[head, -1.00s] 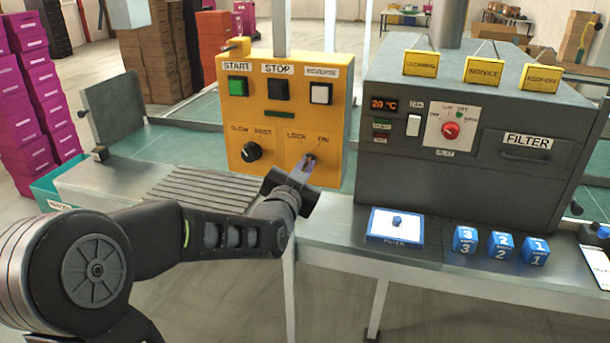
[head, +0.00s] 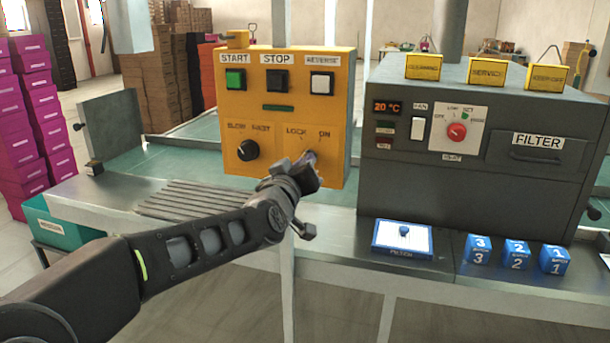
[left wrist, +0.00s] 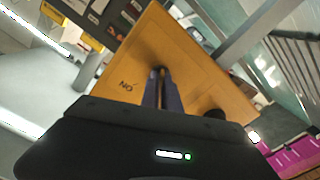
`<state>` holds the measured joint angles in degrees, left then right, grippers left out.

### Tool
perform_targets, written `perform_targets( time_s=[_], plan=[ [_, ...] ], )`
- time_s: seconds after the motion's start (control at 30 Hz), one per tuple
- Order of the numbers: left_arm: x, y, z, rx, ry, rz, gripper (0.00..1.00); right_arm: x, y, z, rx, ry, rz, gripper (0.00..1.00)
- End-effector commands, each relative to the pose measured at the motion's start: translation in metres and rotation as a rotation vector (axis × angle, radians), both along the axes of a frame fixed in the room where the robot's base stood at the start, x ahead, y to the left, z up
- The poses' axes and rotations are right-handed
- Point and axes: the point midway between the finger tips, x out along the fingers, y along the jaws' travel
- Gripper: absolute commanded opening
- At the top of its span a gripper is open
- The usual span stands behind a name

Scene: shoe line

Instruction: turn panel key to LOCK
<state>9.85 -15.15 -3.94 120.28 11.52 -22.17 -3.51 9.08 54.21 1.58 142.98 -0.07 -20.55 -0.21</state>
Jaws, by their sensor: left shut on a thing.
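The yellow control panel (head: 228,120) stands on the line, with a LOCK label (head: 296,132) and an ON label (head: 325,134) at its lower right. My left gripper (head: 311,160) is at the panel face below these labels, shut on the panel key. The key is mostly hidden by the fingers, and its exact angle cannot be read. In the left wrist view the two fingers (left wrist: 162,82) meet the yellow face (left wrist: 190,70) at the key, beside the upside-down ON label (left wrist: 126,86). My right gripper is not in view.
A black SLOW knob (head: 247,150) is left of the key, below the START button (head: 236,79), STOP button (head: 278,82) and REVERSE button (head: 320,83). A grey heater box (head: 400,185) stands to the right. A blue-edged tray (head: 380,247) and numbered blue blocks (head: 478,249) lie in front.

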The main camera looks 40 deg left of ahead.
Motion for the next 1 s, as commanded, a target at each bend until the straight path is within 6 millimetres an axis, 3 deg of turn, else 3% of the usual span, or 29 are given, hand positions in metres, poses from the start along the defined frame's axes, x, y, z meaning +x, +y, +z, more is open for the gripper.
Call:
perform_targets(
  time_s=[0.2, 0.77, 0.8, 1.0],
  plan=[
    [0.0002, -0.0003, -0.0019, -0.098, -0.033, -0.001, 0.0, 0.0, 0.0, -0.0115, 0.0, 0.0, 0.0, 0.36],
    [0.0002, -0.0001, -0.0006, -0.138, -0.046, 0.0, 0.0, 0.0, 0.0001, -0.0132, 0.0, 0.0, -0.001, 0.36],
    [0.0002, -0.0001, -0.0006, -0.138, -0.046, 0.0, 0.08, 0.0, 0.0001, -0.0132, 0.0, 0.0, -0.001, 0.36],
    [0.0001, 0.0, -0.0003, -0.135, -0.046, 0.0, 0.24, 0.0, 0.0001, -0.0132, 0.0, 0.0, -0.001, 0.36]
  ],
)
